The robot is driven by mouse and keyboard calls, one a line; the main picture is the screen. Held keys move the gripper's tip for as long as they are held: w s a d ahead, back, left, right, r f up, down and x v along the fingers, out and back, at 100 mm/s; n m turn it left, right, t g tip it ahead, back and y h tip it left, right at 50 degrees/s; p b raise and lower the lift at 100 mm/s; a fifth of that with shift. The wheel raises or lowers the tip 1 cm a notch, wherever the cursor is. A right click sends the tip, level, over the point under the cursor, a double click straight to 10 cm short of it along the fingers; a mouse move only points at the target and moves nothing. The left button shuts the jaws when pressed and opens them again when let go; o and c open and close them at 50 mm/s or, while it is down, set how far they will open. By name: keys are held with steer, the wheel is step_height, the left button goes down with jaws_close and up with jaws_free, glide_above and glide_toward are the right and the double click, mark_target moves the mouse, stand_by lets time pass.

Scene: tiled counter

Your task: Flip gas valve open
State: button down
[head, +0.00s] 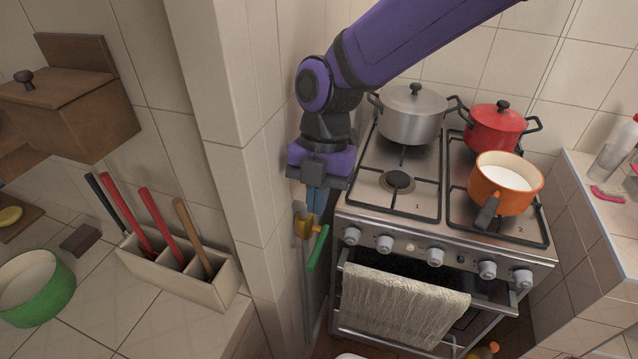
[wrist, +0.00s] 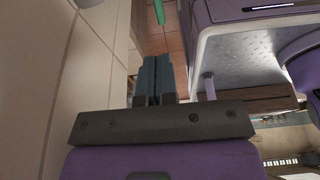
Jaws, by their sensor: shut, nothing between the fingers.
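The gas valve (head: 305,226) has a brass-yellow body on a thin pipe in the gap between the tiled wall corner and the stove. Its green handle (head: 318,248) slants down and to the left from the body. The handle's green tip also shows at the top of the wrist view (wrist: 158,12). My gripper (head: 316,210) points down just above the valve in the head view, its blue-grey fingers shut and empty. In the wrist view the closed fingers (wrist: 157,62) sit below the green piece, with a visible gap. I cannot tell their exact depth from the valve.
The stove (head: 425,235) stands right of the valve, with a grey pot (head: 411,118), a red pot (head: 493,130) and an orange pan (head: 505,190) on top. A towel (head: 405,302) hangs at its front. The tiled wall corner (head: 268,190) is close on the left.

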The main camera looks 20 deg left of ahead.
mark_target(314, 254)
steer(key=x, duration=0.7)
steer(key=shift+w+f, duration=0.2)
steer(key=shift+w, duration=0.1)
steer(key=shift+f, duration=0.85)
steer(key=shift+s+t, duration=0.1)
steer(key=shift+t, duration=0.2)
steer(key=shift+f, duration=0.15)
